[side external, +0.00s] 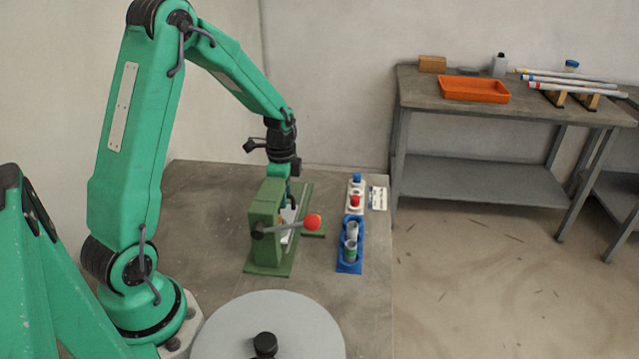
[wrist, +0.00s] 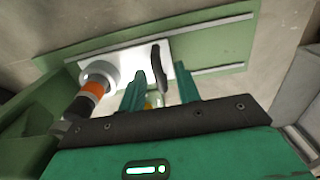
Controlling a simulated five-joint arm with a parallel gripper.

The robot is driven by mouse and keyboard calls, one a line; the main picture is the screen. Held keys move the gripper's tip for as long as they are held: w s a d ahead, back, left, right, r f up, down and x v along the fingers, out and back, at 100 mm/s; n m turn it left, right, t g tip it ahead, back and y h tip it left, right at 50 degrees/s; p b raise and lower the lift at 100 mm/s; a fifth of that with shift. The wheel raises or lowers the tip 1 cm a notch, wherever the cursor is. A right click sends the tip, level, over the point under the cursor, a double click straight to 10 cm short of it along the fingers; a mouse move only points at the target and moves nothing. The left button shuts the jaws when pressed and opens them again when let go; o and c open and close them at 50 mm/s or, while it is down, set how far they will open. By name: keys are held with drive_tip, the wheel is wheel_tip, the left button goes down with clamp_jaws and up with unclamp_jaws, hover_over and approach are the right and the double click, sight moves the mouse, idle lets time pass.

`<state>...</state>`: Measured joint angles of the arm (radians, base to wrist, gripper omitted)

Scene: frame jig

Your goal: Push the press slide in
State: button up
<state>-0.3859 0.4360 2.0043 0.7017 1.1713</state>
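The green press (side external: 264,225) stands on the grey table, with a lever ending in a red ball (side external: 312,222). Its white slide (side external: 288,217) shows partly behind the lever in the side view. In the wrist view the white slide plate (wrist: 185,50) lies between the rails of the green base (wrist: 225,45) and carries a dark upright bar (wrist: 158,62). My gripper (wrist: 160,82) points at the slide, its two teal fingers apart, with the bar just beyond the gap. Contact cannot be told. In the side view my gripper (side external: 292,190) is low behind the press, its fingertips partly hidden.
A white, orange and black cylindrical part (wrist: 93,88) is left of my fingers. A blue holder (side external: 349,262) with grey cylinders and a box with red and blue buttons (side external: 355,193) stand right of the press. A round grey disc (side external: 300,325) lies in front.

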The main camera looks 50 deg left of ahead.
drive_tip(key=shift+r, duration=2.85)
drive_tip(key=shift+r, duration=0.1)
drive_tip(key=shift+d+r, duration=0.15)
drive_tip(key=shift+r, duration=0.1)
drive_tip(key=d+r+n+t, duration=0.2)
drive_tip(key=d+r, duration=0.2)
drive_tip(key=r, duration=0.4)
drive_tip(key=s+d+r+n+t, duration=0.1)
drive_tip(key=s+d+r+n, duration=0.2)
drive_tip(key=s+d, duration=0.2)
drive_tip(key=s+d+r+n+t, duration=0.2)
drive_tip(key=s+d, duration=0.4)
drive_tip(key=s, duration=0.4)
drive_tip(key=shift+s+r+n+t, duration=0.35)
drive_tip(key=shift+r+n, duration=0.2)
drive_tip(key=shift+n, duration=0.45)
drive_tip(key=shift+d, duration=0.1)
